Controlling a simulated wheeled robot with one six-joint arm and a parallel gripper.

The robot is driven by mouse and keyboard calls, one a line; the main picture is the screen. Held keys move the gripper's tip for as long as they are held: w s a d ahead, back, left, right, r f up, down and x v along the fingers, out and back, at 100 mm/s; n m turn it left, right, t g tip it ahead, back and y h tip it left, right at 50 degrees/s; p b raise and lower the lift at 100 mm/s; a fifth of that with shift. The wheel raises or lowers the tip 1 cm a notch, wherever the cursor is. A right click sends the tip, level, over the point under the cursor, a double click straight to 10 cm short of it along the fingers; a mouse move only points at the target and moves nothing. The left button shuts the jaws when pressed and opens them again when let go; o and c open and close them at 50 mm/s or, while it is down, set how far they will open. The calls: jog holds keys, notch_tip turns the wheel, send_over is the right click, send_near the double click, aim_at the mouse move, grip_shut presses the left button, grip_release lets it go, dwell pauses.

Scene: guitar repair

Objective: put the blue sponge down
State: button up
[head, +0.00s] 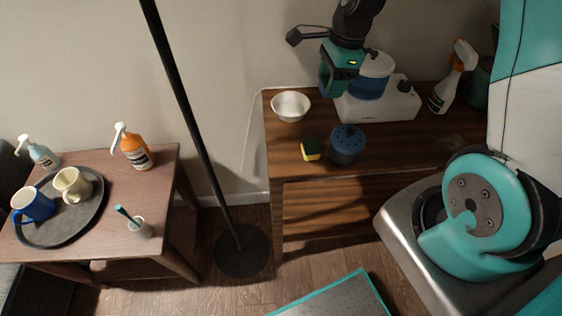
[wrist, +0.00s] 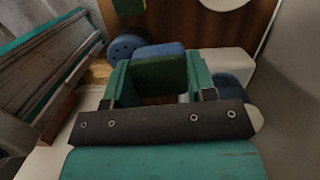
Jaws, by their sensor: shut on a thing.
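My gripper (head: 327,82) is over the back of the wooden cabinet, just left of the blue-jarred appliance in the head view. In the wrist view its two teal fingers (wrist: 158,80) are shut on the blue sponge (wrist: 158,49), which has a dark green layer on the side facing the camera. The sponge appears held above the cabinet top (head: 390,145). In the head view the gripper hides it, and its exact height is unclear.
A yellow-green sponge (head: 310,150), a dark blue round holed object (head: 347,143) and a white bowl (head: 291,106) stand nearby. The white appliance (head: 380,106) is close on the right, with a spray bottle (head: 453,78) beyond. Bare wood shows at the front right.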

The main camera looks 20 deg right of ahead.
jog(key=s+a+r+n+b, duration=0.2)
jog(key=a+r+n, duration=0.15)
jog(key=a, duration=0.85)
jog(key=b, duration=0.1)
send_near(282, 156)
jog(key=shift+g, duration=0.3)
jog(key=f, duration=0.4)
jog(key=a+f, duration=0.1)
jog(key=f, duration=0.1)
jog(key=shift+w+a+f, duration=0.1)
jog(key=shift+w+f, duration=0.15)
jog(key=shift+f, duration=0.15)
jog(key=shift+f, duration=0.1)
jog(key=o, duration=0.8)
